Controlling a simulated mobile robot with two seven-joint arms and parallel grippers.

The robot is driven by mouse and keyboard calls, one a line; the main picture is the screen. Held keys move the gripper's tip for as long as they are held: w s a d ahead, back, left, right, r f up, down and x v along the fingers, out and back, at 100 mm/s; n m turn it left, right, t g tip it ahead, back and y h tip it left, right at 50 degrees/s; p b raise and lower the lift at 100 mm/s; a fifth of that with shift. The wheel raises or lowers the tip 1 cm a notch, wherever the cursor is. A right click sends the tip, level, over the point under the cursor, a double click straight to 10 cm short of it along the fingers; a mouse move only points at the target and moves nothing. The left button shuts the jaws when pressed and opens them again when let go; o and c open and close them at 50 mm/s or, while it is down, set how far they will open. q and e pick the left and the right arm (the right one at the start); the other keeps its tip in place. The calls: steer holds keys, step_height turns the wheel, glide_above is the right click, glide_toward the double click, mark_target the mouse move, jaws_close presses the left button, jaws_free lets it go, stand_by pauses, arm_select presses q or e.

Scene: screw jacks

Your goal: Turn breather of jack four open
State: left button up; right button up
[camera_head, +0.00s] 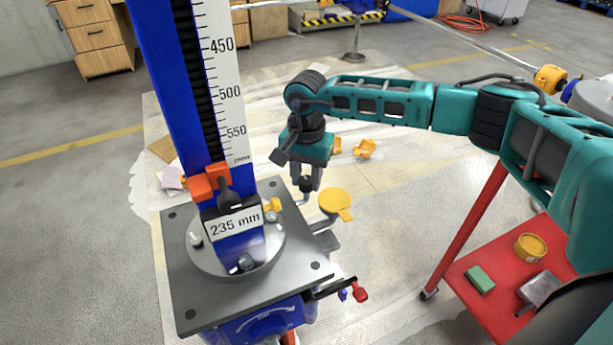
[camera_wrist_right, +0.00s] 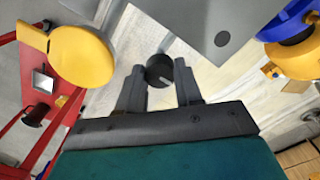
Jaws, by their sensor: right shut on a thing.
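The jack has a blue column (camera_head: 160,75) with a white scale, a "235 mm" plate (camera_head: 235,222) and a dark square top plate (camera_head: 190,298). No jack number is readable. My right gripper (camera_head: 306,181) points down beside the plate's far right edge. It is shut on a small black round knob, apparently the breather; in the right wrist view the knob (camera_wrist_right: 159,69) sits between the two fingers (camera_wrist_right: 160,88) and bears a pale mark. Whether it stands open or closed I cannot tell. My left gripper is in neither view.
A yellow round flap (camera_head: 335,201) stands close to the right gripper. A crank with a red knob (camera_head: 360,292) sticks out at the jack's lower right. A red trolley (camera_head: 465,270) holds a green block (camera_head: 480,279) and a yellow tin (camera_head: 530,247). Orange parts (camera_head: 365,149) lie behind.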

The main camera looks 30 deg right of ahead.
mark_target(307, 179)
stand_by(0.4)
steer(key=o, duration=1)
steer(key=shift+o, duration=0.2)
steer(key=shift+r, duration=0.1)
step_height(307, 179, up, 13)
steer(key=p, duration=0.2)
